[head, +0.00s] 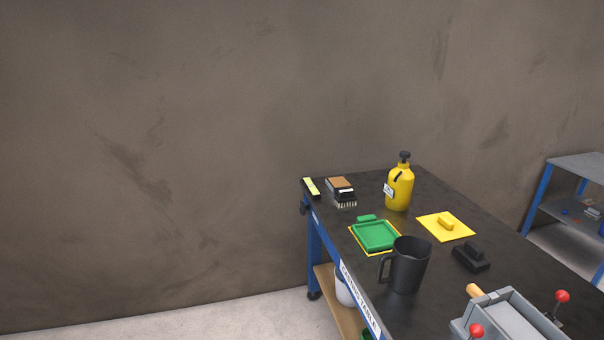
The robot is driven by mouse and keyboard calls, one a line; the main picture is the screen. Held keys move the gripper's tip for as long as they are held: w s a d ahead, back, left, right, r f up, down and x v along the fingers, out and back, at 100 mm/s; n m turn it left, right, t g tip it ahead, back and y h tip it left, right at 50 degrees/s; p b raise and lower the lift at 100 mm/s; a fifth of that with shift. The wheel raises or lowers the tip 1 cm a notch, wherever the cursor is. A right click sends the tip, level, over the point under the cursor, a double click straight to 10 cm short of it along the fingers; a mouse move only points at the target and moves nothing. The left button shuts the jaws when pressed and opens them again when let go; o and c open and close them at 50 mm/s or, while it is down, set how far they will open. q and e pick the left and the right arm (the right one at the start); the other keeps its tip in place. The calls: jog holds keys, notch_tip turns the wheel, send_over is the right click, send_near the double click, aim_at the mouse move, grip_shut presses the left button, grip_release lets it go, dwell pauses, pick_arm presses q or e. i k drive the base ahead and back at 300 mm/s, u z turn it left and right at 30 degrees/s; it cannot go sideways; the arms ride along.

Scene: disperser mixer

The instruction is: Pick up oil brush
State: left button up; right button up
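A block-shaped brush (341,187) with a brown top, a black and white body and pale bristles lies near the far left end of the dark worktable (442,199). It is the only thing I can make out as a brush; I cannot read a label on it. A small yellow and black item (311,187) lies just left of it at the table edge. Neither of my grippers shows in the head view.
A yellow bottle (399,189) stands right of the brush. Nearer are a green tray (376,235), a dark mug (408,267), a yellow plate with a handle (446,226), a black block (471,258) and a grey device with red knobs (510,316). A shelf (580,167) stands at right.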

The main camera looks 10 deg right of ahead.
aim_at(345, 198)
jog(key=i, duration=2.55)
jog(key=z, duration=2.15)
